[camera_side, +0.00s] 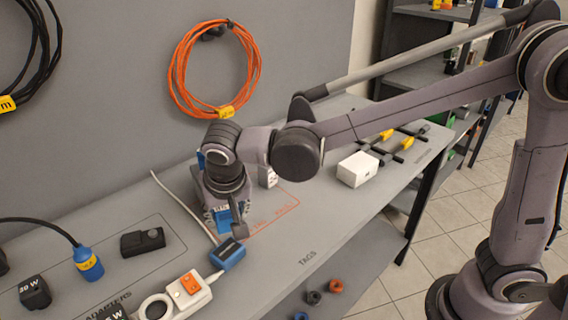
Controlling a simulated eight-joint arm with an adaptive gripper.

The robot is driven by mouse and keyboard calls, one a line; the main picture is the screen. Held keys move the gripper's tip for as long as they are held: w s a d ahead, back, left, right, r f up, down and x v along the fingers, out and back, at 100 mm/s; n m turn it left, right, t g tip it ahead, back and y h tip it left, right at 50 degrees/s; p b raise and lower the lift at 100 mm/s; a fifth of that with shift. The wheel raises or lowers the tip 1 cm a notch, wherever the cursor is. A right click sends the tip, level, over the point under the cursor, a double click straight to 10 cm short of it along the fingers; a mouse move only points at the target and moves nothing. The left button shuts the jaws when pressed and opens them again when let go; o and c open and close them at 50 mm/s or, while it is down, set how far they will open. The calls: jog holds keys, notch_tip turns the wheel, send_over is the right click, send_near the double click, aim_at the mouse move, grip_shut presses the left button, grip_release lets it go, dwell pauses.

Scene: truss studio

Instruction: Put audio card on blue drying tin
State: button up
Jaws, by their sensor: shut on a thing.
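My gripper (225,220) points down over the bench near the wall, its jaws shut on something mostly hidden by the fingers. A blue patch (222,219) shows between the fingers. It may be the audio card, but I cannot make out its shape. A blue block with a dark top (228,254) lies on the bench just in front of the gripper. I cannot tell whether it is the blue drying tin. Another bit of blue (201,160) shows behind my wrist, mostly hidden. Whether the held thing touches anything below is hidden.
A power strip (188,293) lies in front, its white cable (180,203) running behind the gripper. A black device (143,242) and a blue plug (88,264) lie left. A white box (357,169) stands right. The bench (320,225) is clear around the "TAGS" lettering.

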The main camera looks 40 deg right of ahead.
aim_at(224, 231)
jog(key=shift+a+f, duration=0.4)
jog(key=shift+a, duration=0.3)
jog(key=shift+f, duration=2.05)
jog(key=o, duration=1)
jog(key=shift+f, duration=0.1)
jog(key=shift+o, duration=0.2)
jog(key=v, duration=1.2)
jog(key=s+d+f+n+t+y, duration=0.1)
jog(key=s+d, duration=0.3)
jog(key=d, duration=0.8)
jog(key=s+d+f+n+t, duration=0.2)
jog(key=s+d, duration=0.3)
jog(key=d, duration=0.7)
jog(key=shift+s+d+f+n+y, duration=0.15)
jog(key=shift+d+f+n+y, duration=0.25)
jog(key=shift+f+n, duration=0.4)
